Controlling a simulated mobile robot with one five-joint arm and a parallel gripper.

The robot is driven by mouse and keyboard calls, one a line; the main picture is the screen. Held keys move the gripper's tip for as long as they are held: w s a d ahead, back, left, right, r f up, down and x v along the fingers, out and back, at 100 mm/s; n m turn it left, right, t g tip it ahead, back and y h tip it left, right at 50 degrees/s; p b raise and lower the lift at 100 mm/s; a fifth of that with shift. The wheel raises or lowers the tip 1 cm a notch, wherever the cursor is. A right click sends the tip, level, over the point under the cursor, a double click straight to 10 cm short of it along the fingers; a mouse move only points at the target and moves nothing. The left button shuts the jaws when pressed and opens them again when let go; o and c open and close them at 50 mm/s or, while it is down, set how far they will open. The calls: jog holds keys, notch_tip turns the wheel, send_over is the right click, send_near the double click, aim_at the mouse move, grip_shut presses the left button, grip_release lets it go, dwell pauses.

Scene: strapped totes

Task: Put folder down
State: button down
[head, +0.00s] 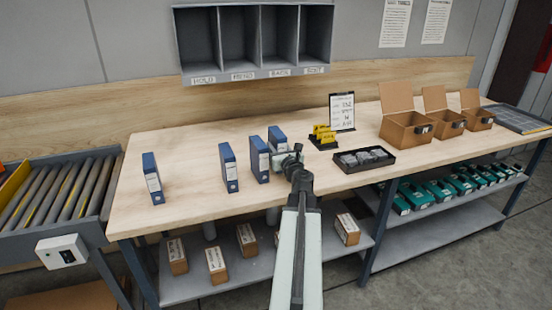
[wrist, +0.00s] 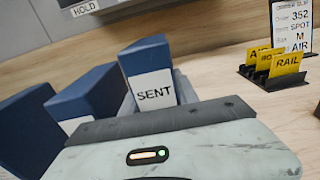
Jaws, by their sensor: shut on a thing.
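Several blue folders with white spine labels stand upright on the wooden table. One stands apart at the left (head: 152,178), and two stand close together nearer the middle, one (head: 229,167) left of the other (head: 260,160). The folder labelled SENT (head: 277,137) is at the right end of the row; it also shows in the wrist view (wrist: 148,62). My gripper (head: 284,157) is shut on this SENT folder, with grey finger parts beside it in the wrist view. The folder's lower part is hidden, so I cannot tell whether it touches the table.
A grey rack of labelled slots (head: 255,40) hangs above the table. Right of my gripper are yellow cards (head: 324,135), an order sign (head: 342,112), a black tray (head: 365,160) and open cardboard boxes (head: 407,130). A roller conveyor (head: 60,190) adjoins at left. Bare tabletop shows between the left folders.

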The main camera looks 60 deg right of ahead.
notch_tip(320, 180, down, 2)
jog(key=shift+f+b, duration=0.15)
jog(key=shift+b, duration=0.3)
jog(key=shift+r, duration=0.2)
jog(key=shift+f, duration=0.15)
jog(key=c, duration=0.9)
grip_release()
